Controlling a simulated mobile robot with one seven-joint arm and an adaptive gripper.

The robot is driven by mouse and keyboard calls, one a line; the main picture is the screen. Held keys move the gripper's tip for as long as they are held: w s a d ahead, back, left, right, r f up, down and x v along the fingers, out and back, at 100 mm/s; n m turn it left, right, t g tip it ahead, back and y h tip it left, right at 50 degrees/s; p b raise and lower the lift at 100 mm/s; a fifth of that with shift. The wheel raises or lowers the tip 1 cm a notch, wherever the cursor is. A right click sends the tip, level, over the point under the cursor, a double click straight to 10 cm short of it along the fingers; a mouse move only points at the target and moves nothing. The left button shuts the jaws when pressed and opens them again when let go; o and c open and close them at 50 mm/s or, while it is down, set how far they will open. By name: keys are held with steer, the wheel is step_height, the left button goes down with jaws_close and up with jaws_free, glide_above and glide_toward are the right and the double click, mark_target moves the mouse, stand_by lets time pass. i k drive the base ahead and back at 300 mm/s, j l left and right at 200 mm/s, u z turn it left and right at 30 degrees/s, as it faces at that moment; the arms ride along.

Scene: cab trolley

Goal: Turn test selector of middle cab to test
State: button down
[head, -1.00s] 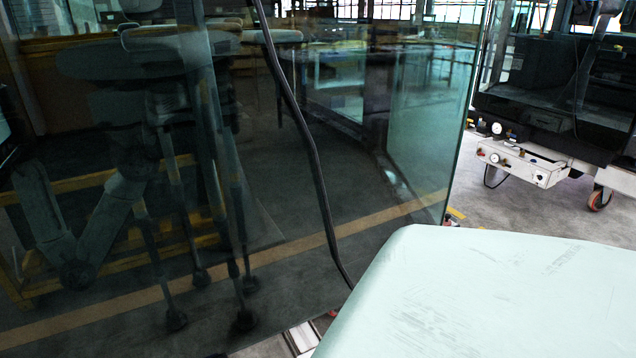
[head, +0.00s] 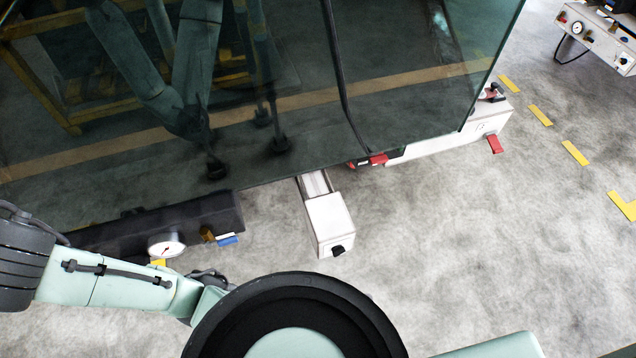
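A large dark glass cab (head: 290,70) fills the upper left of the head view. Below its lower edge, a white box (head: 325,222) sticks out toward me on a metal bracket. A small black knob (head: 338,250) sits on the box's near end face; its pointing direction and any marking are too small to read. I cannot tell from this view whether this is the middle cab. My arm crosses the lower left in front of the cab, with pale green links and dark joints. My gripper's fingers are not visible, and nothing of mine touches the knob.
A dark beam with a round white gauge (head: 166,246) and a blue handle (head: 229,239) lies left of the box. Red handles (head: 378,160) (head: 494,144) show at the cab's base. Another white panel (head: 600,38) stands upper right.

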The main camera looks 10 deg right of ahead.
mark_target(338, 249)
steer(key=z, duration=0.35)
steer(key=k+l+u, duration=0.1)
steer(key=l, duration=0.25)
steer(key=i, duration=0.1)
steer(key=l+u, duration=0.4)
steer(key=l, duration=0.7)
steer(key=l+u, duration=0.2)
steer(key=l, duration=0.2)
steer(key=k+l+u, duration=0.2)
steer(key=l, duration=0.15)
steer(key=l+u, duration=0.25)
steer(key=l, duration=0.15)
steer(key=k+l+u, duration=0.65)
steer(key=k, duration=0.25)
